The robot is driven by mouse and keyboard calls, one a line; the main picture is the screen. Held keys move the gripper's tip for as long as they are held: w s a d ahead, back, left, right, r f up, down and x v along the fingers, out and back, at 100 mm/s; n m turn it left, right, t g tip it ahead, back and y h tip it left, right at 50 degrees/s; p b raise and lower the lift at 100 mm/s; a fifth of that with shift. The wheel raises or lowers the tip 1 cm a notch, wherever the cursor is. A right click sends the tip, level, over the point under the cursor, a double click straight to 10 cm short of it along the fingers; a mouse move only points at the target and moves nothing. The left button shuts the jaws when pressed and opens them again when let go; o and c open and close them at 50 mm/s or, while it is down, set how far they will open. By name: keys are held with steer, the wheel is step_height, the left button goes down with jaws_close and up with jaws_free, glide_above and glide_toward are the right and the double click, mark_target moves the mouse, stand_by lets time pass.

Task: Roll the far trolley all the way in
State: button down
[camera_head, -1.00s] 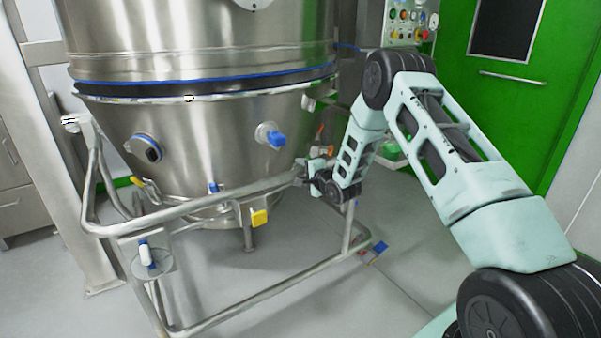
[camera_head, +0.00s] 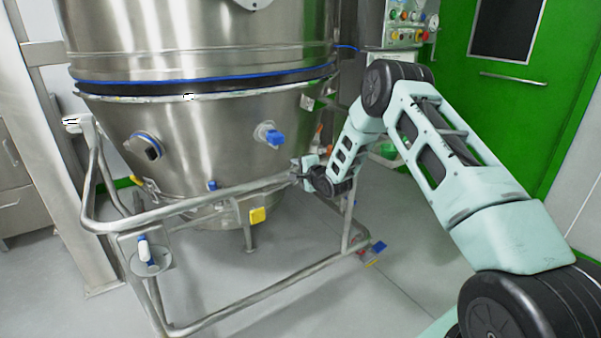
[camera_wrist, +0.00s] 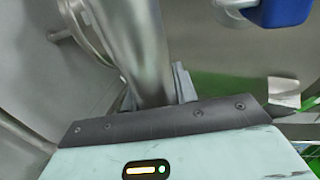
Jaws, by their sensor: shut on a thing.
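The trolley (camera_head: 215,197) is a tubular steel frame carrying a conical steel bowl (camera_head: 205,140) under the large steel vessel (camera_head: 200,40). My gripper (camera_head: 300,172) is at the right end of the trolley's upper front rail and is shut on it. In the wrist view the steel rail (camera_wrist: 140,50) runs up from between the jaws (camera_wrist: 158,92). The fingertips are partly hidden behind the gripper body. Whether the bowl sits exactly in line under the vessel I cannot tell.
A steel column (camera_head: 70,150) stands at the left. A green door (camera_head: 520,80) and a control panel (camera_head: 408,22) are behind on the right. A blue and yellow pedal or caster (camera_head: 375,252) is at the frame's lower right. The grey floor in front is clear.

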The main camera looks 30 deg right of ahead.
steer(key=shift+w+a+r, duration=0.1)
steer(key=shift+w+r, duration=0.1)
steer(key=shift+w, duration=0.25)
steer(key=c, duration=1.1)
jaws_free()
steer(key=shift+s+r, duration=0.1)
steer(key=shift+s, duration=0.1)
steer(key=p+v, duration=0.1)
steer(key=v, duration=1.6)
steer(key=shift+s+p, duration=0.2)
steer(key=shift+p, duration=0.15)
